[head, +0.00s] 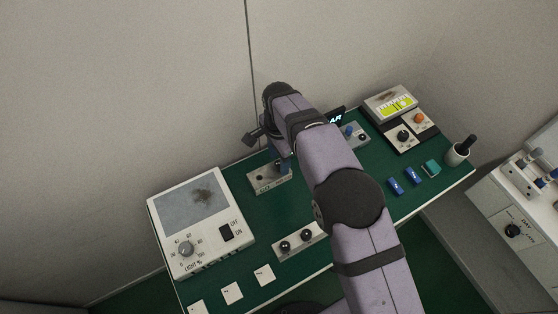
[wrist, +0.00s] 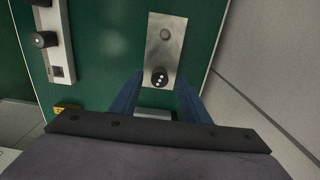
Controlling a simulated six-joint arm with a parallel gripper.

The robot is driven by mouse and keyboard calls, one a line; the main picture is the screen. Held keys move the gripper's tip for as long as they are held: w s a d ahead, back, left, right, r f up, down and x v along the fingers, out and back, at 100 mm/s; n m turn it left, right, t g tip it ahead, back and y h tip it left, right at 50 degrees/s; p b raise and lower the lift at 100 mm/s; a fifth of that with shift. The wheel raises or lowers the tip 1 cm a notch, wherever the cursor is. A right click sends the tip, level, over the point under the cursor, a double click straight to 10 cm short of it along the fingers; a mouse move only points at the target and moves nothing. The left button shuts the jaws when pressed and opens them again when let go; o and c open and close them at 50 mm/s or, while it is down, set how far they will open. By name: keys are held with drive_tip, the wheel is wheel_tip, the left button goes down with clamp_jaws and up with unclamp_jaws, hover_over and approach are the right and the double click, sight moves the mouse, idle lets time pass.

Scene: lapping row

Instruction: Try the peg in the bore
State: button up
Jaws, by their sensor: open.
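A narrow metal block (head: 270,180) lies near the back edge of the green bench. In the wrist view, this block (wrist: 165,20) carries a round black piece with white dots (wrist: 160,78) at its near end and a grey round spot (wrist: 166,34) at its far end. I cannot tell which is peg or bore. My gripper (wrist: 158,86) is open, its two blue fingers apart on either side of the near end. Nothing is visibly held. In the head view my gripper (head: 277,152) is partly hidden by my arm, over the block's right end.
A second pale block with black knobs (head: 295,243) lies nearer the front. A light box (head: 232,212) stands left, with small white tiles (head: 232,293) in front. At right are blue pieces (head: 412,175), a cup (head: 457,154) and a meter (head: 392,101). The wall is close behind.

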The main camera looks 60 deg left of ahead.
drive_tip(key=shift+r+b, duration=0.75)
drive_tip(key=shift+r, duration=2.25)
drive_tip(key=shift+d, duration=0.1)
drive_tip(key=w+d+r, duration=0.2)
drive_tip(key=w+d, duration=0.5)
drive_tip(key=w, duration=0.1)
drive_tip(key=w+d+r, duration=0.2)
drive_tip(key=w+d, duration=0.4)
drive_tip(key=w, duration=0.3)
drive_tip(key=w+d+r, duration=0.1)
drive_tip(key=w+d, duration=0.2)
drive_tip(key=d, duration=0.5)
drive_tip(key=w+d, duration=0.3)
drive_tip(key=d, duration=0.5)
drive_tip(key=s+d, duration=0.2)
drive_tip(key=d, duration=1.4)
drive_tip(key=s+d+f, duration=0.2)
drive_tip(key=s+d, duration=0.8)
drive_tip(key=d, duration=0.1)
drive_tip(key=shift+f, duration=0.15)
